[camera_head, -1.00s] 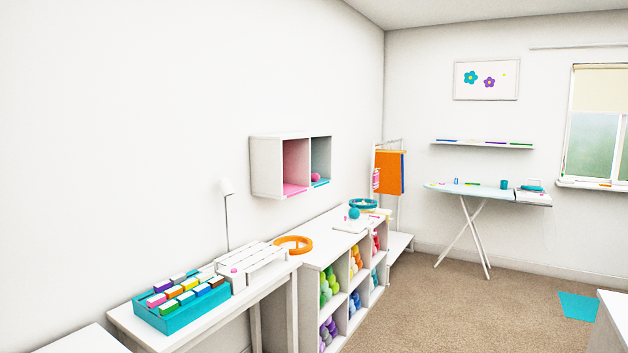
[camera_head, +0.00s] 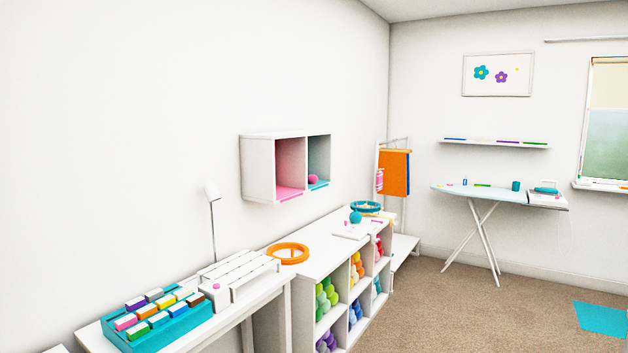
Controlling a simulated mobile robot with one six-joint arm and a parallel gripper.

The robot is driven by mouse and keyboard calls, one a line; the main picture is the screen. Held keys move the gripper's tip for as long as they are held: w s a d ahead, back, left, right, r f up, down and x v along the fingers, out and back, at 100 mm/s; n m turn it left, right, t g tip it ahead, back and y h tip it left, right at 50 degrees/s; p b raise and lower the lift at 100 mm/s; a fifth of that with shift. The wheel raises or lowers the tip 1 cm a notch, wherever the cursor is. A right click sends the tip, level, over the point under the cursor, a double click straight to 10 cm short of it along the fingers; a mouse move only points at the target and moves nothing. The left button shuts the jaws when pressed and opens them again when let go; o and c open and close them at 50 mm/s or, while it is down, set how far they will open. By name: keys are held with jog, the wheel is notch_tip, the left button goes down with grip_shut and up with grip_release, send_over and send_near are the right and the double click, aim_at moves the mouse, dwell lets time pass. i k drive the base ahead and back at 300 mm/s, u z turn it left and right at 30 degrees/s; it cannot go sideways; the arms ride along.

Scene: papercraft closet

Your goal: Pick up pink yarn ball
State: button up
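A small pink ball (camera_head: 313,179), which looks like the pink yarn ball, sits in the right compartment of the white wall cubby (camera_head: 258,168), above the long shelf unit. A teal ball (camera_head: 355,217) rests on top of the shelf unit. My gripper is not in view.
A white shelf unit (camera_head: 305,262) holding several colored yarn balls runs along the left wall. A teal tray (camera_head: 170,333) of colored blocks is on the desk. An ironing board (camera_head: 480,193) stands at the back. The carpet (camera_head: 450,310) in the middle is clear.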

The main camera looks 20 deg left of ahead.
aim_at(313, 179)
jog(key=i, duration=2.55)
jog(key=z, duration=0.25)
jog(key=k, duration=0.15)
jog(key=u, duration=2.8)
